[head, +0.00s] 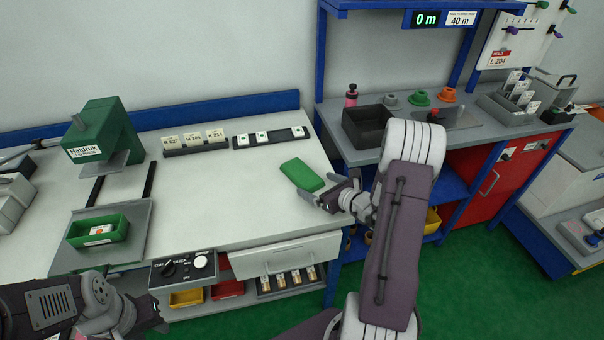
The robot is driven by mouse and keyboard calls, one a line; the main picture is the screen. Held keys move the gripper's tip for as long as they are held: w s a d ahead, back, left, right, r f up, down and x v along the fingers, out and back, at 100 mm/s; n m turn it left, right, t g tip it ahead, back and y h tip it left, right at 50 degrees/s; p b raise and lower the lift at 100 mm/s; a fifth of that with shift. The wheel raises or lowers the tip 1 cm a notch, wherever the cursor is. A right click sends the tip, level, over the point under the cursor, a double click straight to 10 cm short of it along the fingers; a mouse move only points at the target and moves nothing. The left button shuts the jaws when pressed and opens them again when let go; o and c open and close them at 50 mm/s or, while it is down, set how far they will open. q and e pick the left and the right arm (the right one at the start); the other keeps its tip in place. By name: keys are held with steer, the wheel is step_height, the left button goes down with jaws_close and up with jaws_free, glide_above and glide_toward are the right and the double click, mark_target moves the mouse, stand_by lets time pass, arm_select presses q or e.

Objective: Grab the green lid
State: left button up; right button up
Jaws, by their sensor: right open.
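The green lid (301,175) lies flat on the white worktop, near its right edge. My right gripper (319,188) is open, with its fingers pointing left toward the lid's near right corner. The lid is not between the fingers as far as I can see; whether a finger touches it I cannot tell. My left gripper (157,315) is low at the bottom left, in front of the bench and away from the lid. Its finger gap does not show clearly.
A green tray (75,242) with a small item sits on the left of the bench, before a green press (103,132). Label blocks (196,142) and a dark strip (270,138) stand at the back. A grey side bench holds a black bin (361,131). The worktop's middle is clear.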

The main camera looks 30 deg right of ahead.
steer(key=shift+x, duration=1.2)
steer(key=shift+s, duration=0.1)
steer(key=c, duration=1.5)
steer(key=shift+o, duration=0.2)
step_height(320, 180, up, 4)
steer(key=shift+d+f, duration=0.1)
steer(key=a+r+b+v, duration=0.1)
steer(key=v, duration=0.5)
steer(key=a+r+b+v, duration=0.1)
steer(key=b+v, duration=0.1)
steer(key=v, duration=0.5)
steer(key=shift+r, duration=0.15)
